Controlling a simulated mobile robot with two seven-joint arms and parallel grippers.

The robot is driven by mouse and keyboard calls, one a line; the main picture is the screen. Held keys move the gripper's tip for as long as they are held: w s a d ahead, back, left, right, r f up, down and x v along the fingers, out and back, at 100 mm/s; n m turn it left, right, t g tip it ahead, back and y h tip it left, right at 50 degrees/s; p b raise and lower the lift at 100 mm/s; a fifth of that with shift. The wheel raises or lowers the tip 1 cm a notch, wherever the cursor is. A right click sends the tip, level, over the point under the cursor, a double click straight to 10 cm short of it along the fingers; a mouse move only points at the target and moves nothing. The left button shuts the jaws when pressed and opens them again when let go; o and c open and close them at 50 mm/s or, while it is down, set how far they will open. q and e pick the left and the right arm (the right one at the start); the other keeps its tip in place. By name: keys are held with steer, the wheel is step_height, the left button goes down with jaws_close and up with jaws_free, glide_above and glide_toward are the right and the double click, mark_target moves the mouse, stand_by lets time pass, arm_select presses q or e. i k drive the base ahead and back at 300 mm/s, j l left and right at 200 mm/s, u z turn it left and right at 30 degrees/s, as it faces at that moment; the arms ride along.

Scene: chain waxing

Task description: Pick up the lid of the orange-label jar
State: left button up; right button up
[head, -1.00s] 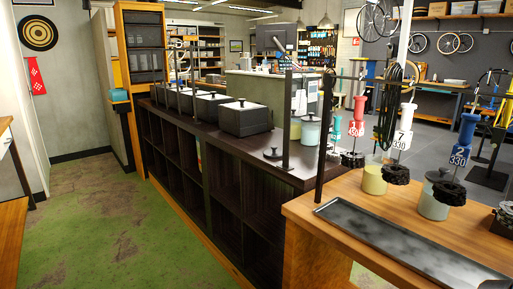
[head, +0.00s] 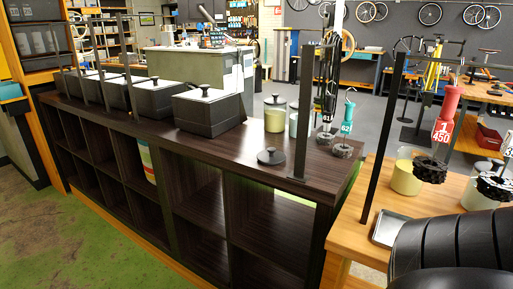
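No orange label can be made out on any jar. A yellow-green jar (head: 275,115) with a dark knobbed lid (head: 275,100) stands on the dark shelf unit's top. A pale blue jar (head: 293,122) stands just right of it, partly hidden. A loose dark lid with a knob (head: 271,156) lies flat on the same top, nearer the front edge. An open yellow jar (head: 405,179) and a pale blue jar (head: 474,196) stand on the wooden bench at right. Neither gripper shows.
Several grey lidded boxes (head: 208,110) line the dark shelf unit (head: 225,145). A dark upright post (head: 304,115) rises just right of the loose lid. Coloured hanging tools, one red (head: 447,115), carry dark chain bundles (head: 430,169). Green floor (head: 70,235) is clear at left.

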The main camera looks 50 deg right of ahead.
mark_target(271, 156)
steer(key=i+z, duration=0.2)
steer(key=i, duration=2.5)
steer(key=u, duration=6.1)
steer(key=k+l, duration=0.05)
